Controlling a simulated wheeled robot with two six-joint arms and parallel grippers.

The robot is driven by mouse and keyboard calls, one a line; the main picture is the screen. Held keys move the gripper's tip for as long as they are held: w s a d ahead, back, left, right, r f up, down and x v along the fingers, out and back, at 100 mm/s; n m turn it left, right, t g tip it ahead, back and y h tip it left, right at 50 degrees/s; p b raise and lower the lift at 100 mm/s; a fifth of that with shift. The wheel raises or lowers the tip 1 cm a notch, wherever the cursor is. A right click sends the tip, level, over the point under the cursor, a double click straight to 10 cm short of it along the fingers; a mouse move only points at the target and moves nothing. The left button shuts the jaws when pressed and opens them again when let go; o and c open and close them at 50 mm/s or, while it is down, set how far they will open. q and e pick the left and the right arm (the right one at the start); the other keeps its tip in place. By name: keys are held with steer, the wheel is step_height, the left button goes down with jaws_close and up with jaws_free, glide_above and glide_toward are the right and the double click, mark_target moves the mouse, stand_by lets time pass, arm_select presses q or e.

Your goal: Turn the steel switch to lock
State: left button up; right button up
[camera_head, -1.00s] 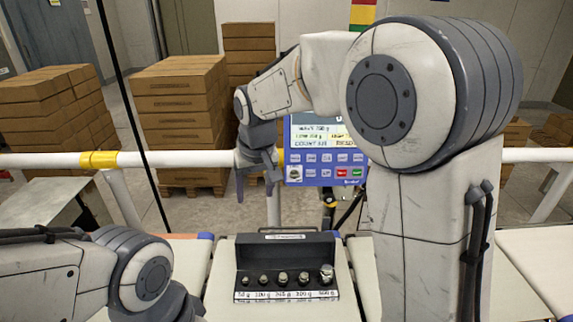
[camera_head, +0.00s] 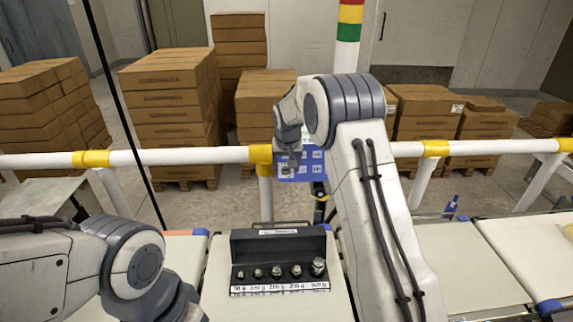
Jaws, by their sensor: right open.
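The blue control panel (camera_head: 316,168) stands behind the belt, partly covered by my right arm. The steel switch (camera_head: 286,171) is a small pale spot at its lower left, too small for me to tell which way its handle points. My right gripper (camera_head: 291,160) is open, right in front of the panel's left part and just above the switch in the picture. I cannot tell whether it touches the switch. My left gripper is out of view; only my left arm shows at the lower left.
A black box of several steel weights (camera_head: 280,252) stands on the middle belt. A white rail (camera_head: 200,156) with yellow clamps runs across, in front of stacked cartons (camera_head: 170,100). A red, yellow and green light column (camera_head: 349,20) stands behind. Belts to the right look mostly clear.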

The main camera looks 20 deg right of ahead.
steer(key=shift+w+d+f, duration=0.1)
steer(key=shift+w+f, duration=0.1)
steer(key=shift+f, duration=0.35)
jaws_close()
